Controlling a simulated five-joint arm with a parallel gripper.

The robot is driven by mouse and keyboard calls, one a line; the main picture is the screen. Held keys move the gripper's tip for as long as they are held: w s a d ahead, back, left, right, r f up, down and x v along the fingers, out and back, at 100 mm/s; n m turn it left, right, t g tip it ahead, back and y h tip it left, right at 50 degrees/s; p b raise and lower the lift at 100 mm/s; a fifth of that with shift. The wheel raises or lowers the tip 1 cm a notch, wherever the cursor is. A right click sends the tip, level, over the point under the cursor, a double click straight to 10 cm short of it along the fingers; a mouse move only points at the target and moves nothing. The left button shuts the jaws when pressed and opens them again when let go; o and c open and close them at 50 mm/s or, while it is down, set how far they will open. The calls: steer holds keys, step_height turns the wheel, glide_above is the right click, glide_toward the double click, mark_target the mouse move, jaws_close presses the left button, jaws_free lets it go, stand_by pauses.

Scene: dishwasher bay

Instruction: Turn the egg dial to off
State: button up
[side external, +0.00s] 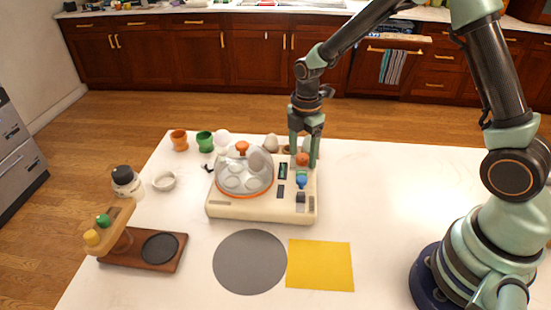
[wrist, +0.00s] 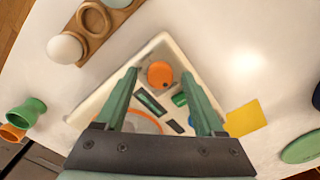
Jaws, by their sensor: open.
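The cream egg cooker (side external: 225,208) stands on the white table with a clear dome (side external: 243,178) on its left part. An orange round dial (side external: 302,159) sits at the back right of its top; it also shows in the wrist view (wrist: 160,74). My gripper (side external: 304,157) is open and points down, one finger on each side of the dial. In the wrist view my gripper (wrist: 160,75) has visible gaps beside the dial. I cannot tell whether a fingertip touches it or where the dial is pointing.
An egg holder (wrist: 122,14) with an egg (wrist: 65,47) stands behind the cooker. A grey round mat (side external: 249,262) and yellow square (side external: 320,265) lie in front.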

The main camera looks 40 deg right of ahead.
mark_target(302, 156)
steer(key=shift+r, duration=0.1)
step_height(302, 156, up, 12)
stand_by(0.5)
steer(key=s+r+m+t, duration=0.5)
steer(key=s+r+m, duration=0.2)
steer(key=s+m, duration=0.7)
steer(key=shift+d+r+m+t, duration=0.15)
steer(key=shift+d+m+t, duration=0.2)
steer(key=shift+m, duration=1.75)
